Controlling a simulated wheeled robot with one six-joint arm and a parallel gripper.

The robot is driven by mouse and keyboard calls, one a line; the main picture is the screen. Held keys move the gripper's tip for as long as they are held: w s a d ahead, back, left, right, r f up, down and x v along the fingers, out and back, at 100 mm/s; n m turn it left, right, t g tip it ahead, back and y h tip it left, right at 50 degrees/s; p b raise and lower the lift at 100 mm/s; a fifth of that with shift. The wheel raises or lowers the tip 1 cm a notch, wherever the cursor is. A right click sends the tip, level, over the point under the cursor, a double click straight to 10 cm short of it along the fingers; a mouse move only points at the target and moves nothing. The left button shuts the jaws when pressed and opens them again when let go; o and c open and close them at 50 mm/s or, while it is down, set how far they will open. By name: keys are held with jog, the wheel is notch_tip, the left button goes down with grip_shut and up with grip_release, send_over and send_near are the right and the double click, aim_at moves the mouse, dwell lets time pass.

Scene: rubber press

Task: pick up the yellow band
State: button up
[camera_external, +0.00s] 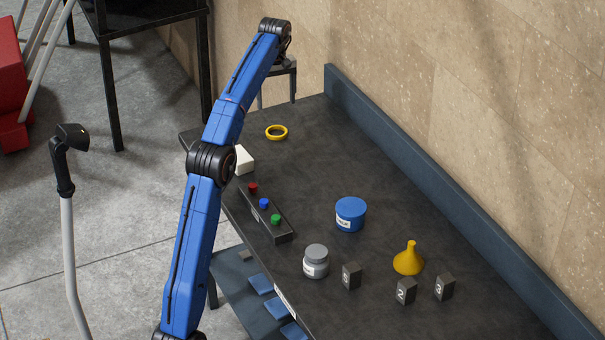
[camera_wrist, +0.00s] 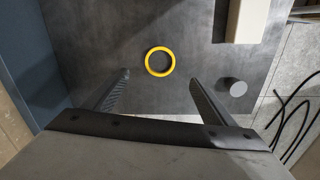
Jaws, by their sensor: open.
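The yellow band (camera_external: 276,138) is a ring lying flat on the dark table, toward its far end. My gripper (camera_external: 277,102) points down above the far end of the table. In the wrist view its two fingers (camera_wrist: 160,76) are wide apart and empty. The band appears just ahead of and between the fingertips, below them and apart from them.
A white block (camera_external: 244,160) lies near the table's left edge. A rack with red, blue and green pieces (camera_external: 267,216), a blue tub (camera_external: 350,215), a grey jar (camera_external: 316,262), a yellow funnel (camera_external: 409,260) and numbered black blocks stand nearer.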

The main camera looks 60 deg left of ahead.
aim_at(277, 126)
jog(key=shift+f, duration=5.65)
jog(key=c, duration=1.1)
